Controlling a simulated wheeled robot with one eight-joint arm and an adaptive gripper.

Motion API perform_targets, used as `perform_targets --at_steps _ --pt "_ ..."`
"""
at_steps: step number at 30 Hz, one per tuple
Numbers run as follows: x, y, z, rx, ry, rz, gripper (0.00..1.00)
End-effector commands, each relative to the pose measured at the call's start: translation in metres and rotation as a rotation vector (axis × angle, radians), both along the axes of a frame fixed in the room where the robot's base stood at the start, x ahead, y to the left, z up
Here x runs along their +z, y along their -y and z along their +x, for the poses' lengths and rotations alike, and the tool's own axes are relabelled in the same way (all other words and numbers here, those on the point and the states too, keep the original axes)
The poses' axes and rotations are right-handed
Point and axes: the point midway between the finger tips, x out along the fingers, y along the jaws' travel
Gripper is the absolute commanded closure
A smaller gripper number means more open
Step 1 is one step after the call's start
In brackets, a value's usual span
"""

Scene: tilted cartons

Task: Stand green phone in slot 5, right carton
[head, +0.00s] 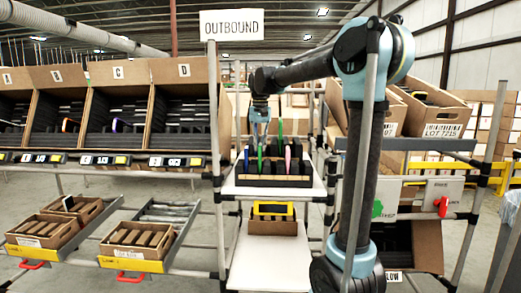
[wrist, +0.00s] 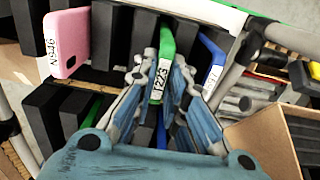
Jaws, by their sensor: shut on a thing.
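My gripper (wrist: 161,72) is shut on the green phone (wrist: 167,42), which carries a white label reading T223. The phone stands among black slabs in the rack, with its lower part hidden by my fingers. In the head view my gripper (head: 261,132) points down at the rack (head: 240,182) on the white middle shelf, where a green edge (head: 260,158) shows below it. Tilted cartons stand in a row on the left, the rightmost marked D (head: 184,71). I cannot tell which carton is the task's right one, and no slot 5 mark is readable.
A pink phone (wrist: 68,44) and a blue phone (wrist: 208,62) stand in the rack either side of the held one. A brown box (wrist: 275,140) is at lower right. Metal posts (head: 217,150) flank the shelf. A yellow device (head: 272,209) sits below.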

Motion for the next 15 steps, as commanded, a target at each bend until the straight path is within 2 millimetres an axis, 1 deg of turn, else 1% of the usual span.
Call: perform_targets --at_steps 1,15 --pt "0.005 0.000 0.000 0.000 0.000 0.000 1.00" --pt "0.043 0.000 0.000 0.000 0.000 0.000 1.00"
